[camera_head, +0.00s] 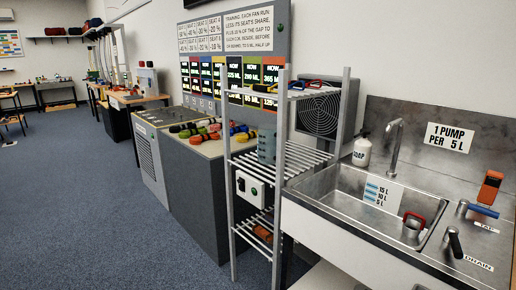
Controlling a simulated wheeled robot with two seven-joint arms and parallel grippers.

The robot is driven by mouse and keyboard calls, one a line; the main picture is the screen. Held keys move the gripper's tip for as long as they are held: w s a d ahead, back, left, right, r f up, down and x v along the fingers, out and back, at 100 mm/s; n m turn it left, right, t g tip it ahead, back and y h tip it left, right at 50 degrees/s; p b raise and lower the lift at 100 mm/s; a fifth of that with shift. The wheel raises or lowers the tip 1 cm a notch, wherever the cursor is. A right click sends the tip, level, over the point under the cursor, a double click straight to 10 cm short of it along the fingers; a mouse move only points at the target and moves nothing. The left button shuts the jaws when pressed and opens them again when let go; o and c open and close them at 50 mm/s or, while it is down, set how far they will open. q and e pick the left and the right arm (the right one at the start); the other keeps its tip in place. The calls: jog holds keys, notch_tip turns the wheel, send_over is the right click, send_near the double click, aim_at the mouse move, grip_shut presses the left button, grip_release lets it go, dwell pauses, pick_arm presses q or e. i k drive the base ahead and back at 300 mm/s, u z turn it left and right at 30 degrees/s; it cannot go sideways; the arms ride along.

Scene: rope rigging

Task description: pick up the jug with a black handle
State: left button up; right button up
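I cannot make out a jug with a black handle in the head view. A small metal item with a red handle (414,221) sits in the sink at its right end; I cannot tell whether it is a jug or a plug. A black lever (454,242) stands on the sink's front right by the DRAIN label. Neither my left nor my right gripper shows in this view.
A steel sink (340,200) is at the right, with a faucet (394,145) and a white pump bottle (362,150). A grey wire rack (284,160) stands left of it. Grey cabinets (195,190) follow. Blue carpet (80,210) at the left is clear.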

aim_at(266, 133)
jog(key=u, duration=0.5)
jog(key=i, duration=1)
jog(key=u, duration=0.45)
